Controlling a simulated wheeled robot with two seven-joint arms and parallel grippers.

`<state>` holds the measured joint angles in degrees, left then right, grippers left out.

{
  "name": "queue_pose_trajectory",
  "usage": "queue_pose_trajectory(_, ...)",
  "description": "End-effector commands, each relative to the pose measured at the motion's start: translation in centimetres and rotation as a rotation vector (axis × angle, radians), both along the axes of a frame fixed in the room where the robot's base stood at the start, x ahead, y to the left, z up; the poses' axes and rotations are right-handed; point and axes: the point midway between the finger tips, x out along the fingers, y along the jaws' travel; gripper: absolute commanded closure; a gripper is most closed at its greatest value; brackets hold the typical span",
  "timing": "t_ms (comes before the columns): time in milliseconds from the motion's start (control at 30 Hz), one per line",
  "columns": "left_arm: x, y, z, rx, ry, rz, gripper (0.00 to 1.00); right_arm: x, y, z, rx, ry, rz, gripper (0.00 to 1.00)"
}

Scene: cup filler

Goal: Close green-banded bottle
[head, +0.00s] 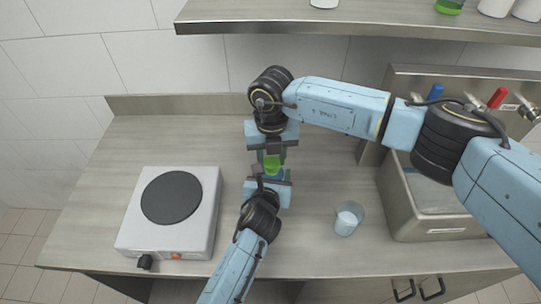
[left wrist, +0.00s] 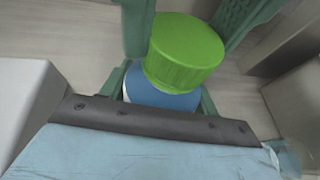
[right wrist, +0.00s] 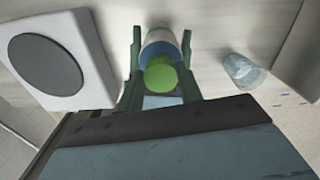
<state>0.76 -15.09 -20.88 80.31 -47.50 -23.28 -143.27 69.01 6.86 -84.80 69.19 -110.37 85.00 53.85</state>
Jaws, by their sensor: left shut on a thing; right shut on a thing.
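The bottle (left wrist: 160,98) has a blue and white body and a bright green cap (left wrist: 184,52) on top. It stands between my grippers, and its cap also shows in the head view (head: 271,163). My left gripper (head: 270,177) comes from the front and is shut on the bottle's body. My right gripper (head: 272,158) reaches in from above and behind and is shut on the green cap. In the right wrist view the cap (right wrist: 160,76) sits between its fingers, over the bottle. The lower bottle is mostly hidden. I cannot tell how tightly the cap sits.
A hot plate (head: 208,205) with a dark round top stands on the left. A metal sink (head: 440,228) lies further right. A shelf (head: 350,27) crosses the back. The back left counter is clear.

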Motion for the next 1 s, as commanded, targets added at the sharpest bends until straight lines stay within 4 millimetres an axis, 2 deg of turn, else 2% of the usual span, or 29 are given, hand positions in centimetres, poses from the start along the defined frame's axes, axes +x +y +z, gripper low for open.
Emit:
queue_pose_trajectory(600, -0.01, 0.09, -0.1, 0.001, 0.003, 0.002, 1.0, -0.2, -0.4, -0.03, 0.0, 0.001, -1.183, 0.85)
queue_pose_trajectory(700, -0.02, 0.09, -0.11, 0.001, 0.003, 0.002, 1.0, -0.21, -0.45, 0.0, 0.0, -0.001, -1.302, 0.85)
queue_pose_trajectory(833, -0.02, 0.09, -0.11, 0.001, 0.003, 0.002, 1.0, -0.2, -0.44, 0.02, 0.0, -0.001, -1.293, 0.85)
queue_pose_trajectory(867, -0.02, 0.09, -0.11, 0.001, 0.003, 0.002, 1.0, -0.2, -0.44, 0.02, 0.0, -0.001, -1.293, 0.62)
queue_pose_trajectory(1000, -0.02, 0.08, -0.11, 0.001, 0.003, 0.002, 1.0, -0.21, -0.44, -0.01, 0.0, -0.001, -1.292, 0.43)
